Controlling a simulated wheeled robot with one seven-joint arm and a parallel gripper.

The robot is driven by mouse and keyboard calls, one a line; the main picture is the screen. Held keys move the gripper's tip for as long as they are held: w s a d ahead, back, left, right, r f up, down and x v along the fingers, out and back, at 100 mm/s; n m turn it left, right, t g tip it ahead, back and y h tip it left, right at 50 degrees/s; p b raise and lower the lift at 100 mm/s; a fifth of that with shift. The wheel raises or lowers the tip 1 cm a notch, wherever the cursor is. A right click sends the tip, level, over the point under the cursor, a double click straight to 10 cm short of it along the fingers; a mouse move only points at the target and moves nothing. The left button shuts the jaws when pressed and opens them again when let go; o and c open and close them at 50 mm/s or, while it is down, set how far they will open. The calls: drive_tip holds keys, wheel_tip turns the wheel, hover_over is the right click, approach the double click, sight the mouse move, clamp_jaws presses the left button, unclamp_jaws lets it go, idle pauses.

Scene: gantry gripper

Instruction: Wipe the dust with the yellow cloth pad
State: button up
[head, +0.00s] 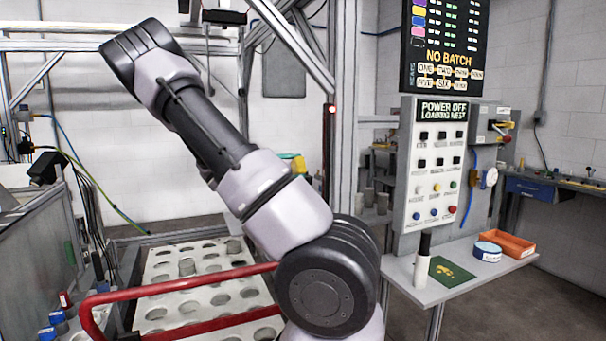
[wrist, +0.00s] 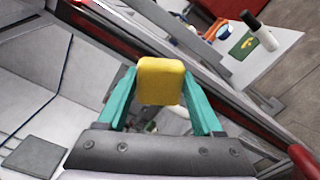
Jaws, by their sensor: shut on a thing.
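My gripper (wrist: 160,98) has teal fingers, shut on the yellow cloth pad (wrist: 160,80) and holding it up between its tips. In the head view, a small patch of yellow and teal shows just behind my arm; most of the gripper is hidden there. A green mat (head: 447,271) with a yellow patch on it lies on the side table; it also shows in the wrist view (wrist: 243,46), beyond the pad and to its right. I cannot tell whether that patch is dust. No other dust is clear.
The side table (head: 405,272) also carries a white bottle with a black top (head: 422,265), a blue round tin (head: 487,252) and an orange tray (head: 507,243). A red rail (head: 180,283) crosses before a white rack with round holes (head: 160,313). A control panel (head: 435,170) stands behind the table.

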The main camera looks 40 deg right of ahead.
drive_tip(key=shift+d+r, duration=0.15)
drive_tip(key=shift+r, duration=0.1)
drive_tip(key=shift+x, duration=2.9)
drive_tip(key=shift+x, duration=1.05)
drive_tip(key=w, duration=0.2)
drive_tip(key=w+d, duration=0.1)
drive_tip(key=w, duration=0.1)
drive_tip(key=shift+s, duration=0.1)
